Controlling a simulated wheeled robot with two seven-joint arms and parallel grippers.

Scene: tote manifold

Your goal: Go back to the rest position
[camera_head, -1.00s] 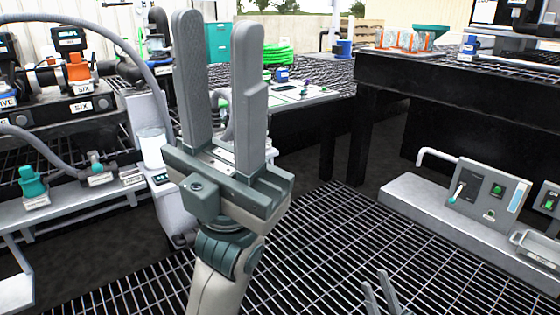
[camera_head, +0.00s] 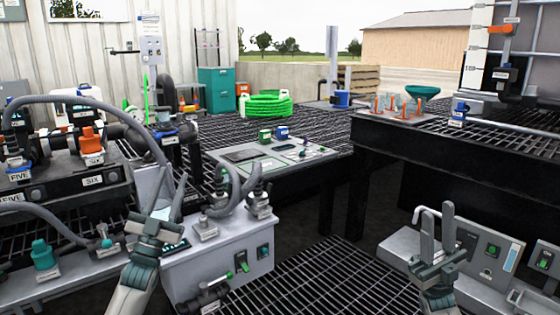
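My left gripper (camera_head: 170,184) is in the lower left, with its two fingers pointing up and apart. It is open, and nothing shows between the fingers. It stands in front of the grey box with hoses (camera_head: 218,262); I cannot tell whether it touches it.
A dark bench (camera_head: 455,160) stands on the right, with a teal funnel (camera_head: 422,92) on it. A pipe manifold (camera_head: 60,165) is on the left. A small panel table (camera_head: 275,160) is in the middle. Open grating floor (camera_head: 325,280) lies between my arms.

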